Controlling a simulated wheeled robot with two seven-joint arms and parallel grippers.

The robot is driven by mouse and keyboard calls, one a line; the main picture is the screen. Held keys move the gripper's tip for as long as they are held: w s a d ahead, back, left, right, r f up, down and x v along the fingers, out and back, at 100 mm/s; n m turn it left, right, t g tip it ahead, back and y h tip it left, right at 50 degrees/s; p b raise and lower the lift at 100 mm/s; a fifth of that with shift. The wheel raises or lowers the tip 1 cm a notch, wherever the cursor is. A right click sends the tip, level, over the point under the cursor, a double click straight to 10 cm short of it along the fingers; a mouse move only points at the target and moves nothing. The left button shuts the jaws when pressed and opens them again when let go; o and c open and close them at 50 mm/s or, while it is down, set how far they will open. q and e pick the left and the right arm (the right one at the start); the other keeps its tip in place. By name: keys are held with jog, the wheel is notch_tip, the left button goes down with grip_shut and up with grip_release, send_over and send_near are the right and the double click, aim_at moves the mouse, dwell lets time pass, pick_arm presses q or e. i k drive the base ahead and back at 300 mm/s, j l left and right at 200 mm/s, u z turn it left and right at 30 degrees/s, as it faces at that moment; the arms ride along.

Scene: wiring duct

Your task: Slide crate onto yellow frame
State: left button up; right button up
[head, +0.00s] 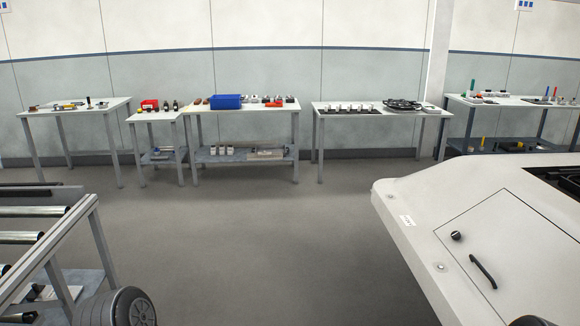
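Neither of my grippers shows in the head view. A small blue crate-like bin (228,101) sits on a white-topped table by the back wall, left of the middle. I cannot tell whether it is the task's crate. No yellow frame can be made out in this view.
A roller stand (62,232) is at the left, with a dark tyre (118,307) near its foot. A large white machine body (440,240) fills the right. Several work tables, including one with a coiled black item (402,104), line the back wall. The grey floor (250,230) between is clear.

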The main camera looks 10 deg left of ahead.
aim_at(230, 102)
jog(key=i+j+u, duration=0.1)
jog(key=i, duration=0.9)
jog(key=i+j+u, duration=0.1)
jog(key=i+j, duration=0.15)
jog(key=i, duration=0.8)
jog(key=i+u, duration=0.1)
jog(key=i, duration=0.9)
jog(key=i+u, duration=0.1)
jog(key=i, duration=0.95)
jog(key=i+l+u, duration=0.1)
jog(key=i, duration=0.9)
jog(key=i+u, duration=0.15)
jog(key=i, duration=0.35)
jog(key=i+u, duration=0.1)
jog(key=i, duration=0.4)
jog(key=i+u, duration=0.15)
jog(key=i, duration=0.35)
jog(key=i+l+u, duration=0.15)
jog(key=i, duration=0.35)
jog(key=i+l+u, duration=0.1)
jog(key=i, duration=0.35)
jog(key=i+l+u, duration=0.15)
jog(key=i, duration=0.35)
jog(key=i+l+u, duration=0.15)
jog(key=i+l, duration=0.15)
jog(key=i, duration=0.15)
